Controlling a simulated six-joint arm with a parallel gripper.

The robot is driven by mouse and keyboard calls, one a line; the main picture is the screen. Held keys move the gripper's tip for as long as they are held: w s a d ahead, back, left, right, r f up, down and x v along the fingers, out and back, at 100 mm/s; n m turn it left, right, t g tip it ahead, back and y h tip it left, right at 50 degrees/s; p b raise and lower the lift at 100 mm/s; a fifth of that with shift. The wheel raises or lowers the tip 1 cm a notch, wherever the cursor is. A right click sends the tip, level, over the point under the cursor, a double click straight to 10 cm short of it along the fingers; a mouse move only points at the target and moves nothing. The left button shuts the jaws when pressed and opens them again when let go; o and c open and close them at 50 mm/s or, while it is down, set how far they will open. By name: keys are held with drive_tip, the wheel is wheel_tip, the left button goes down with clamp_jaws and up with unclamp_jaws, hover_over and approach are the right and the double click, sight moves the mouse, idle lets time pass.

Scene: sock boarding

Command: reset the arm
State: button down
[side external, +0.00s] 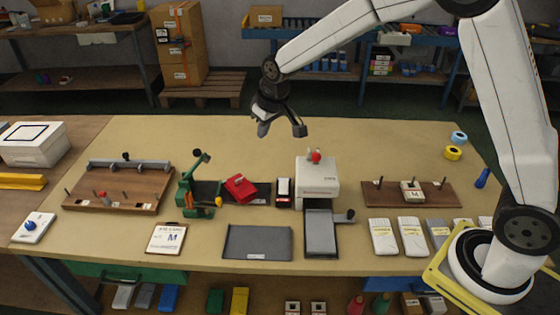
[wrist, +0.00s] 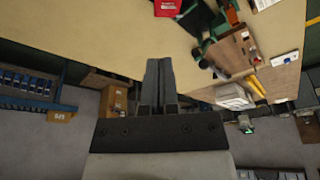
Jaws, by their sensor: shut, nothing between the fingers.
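My gripper (side external: 263,130) hangs from my white arm, high above the back part of the table (side external: 400,140). In the wrist view its two grey fingers (wrist: 160,62) are together with nothing between them. The gripper is apart from everything on the table. A red sock-like piece (side external: 240,187) lies on a dark plate at the green clamp stand (side external: 190,190). A white machine (side external: 317,180) with a red knob stands right of it. The red piece also shows at the top of the wrist view (wrist: 167,8).
A wooden board with a grey bar (side external: 125,180) lies at the left. A wooden rack with pegs (side external: 411,194) lies at the right. A clipboard (side external: 167,238) and a dark mat (side external: 257,242) lie at the front. Several packs (side external: 383,236) line the front right. The table's back strip is clear.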

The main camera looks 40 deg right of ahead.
drive_tip(key=s+d+f, duration=0.1)
drive_tip(key=s+d, duration=0.1)
drive_tip(key=s, duration=0.9)
drive_tip(key=s+d+f+m, duration=0.1)
drive_tip(key=s+d+f, duration=0.1)
drive_tip(key=s, duration=1)
drive_tip(key=shift+s+d+f+g, duration=0.2)
drive_tip(key=shift+s+d+g, duration=0.15)
drive_tip(key=shift+d, duration=0.3)
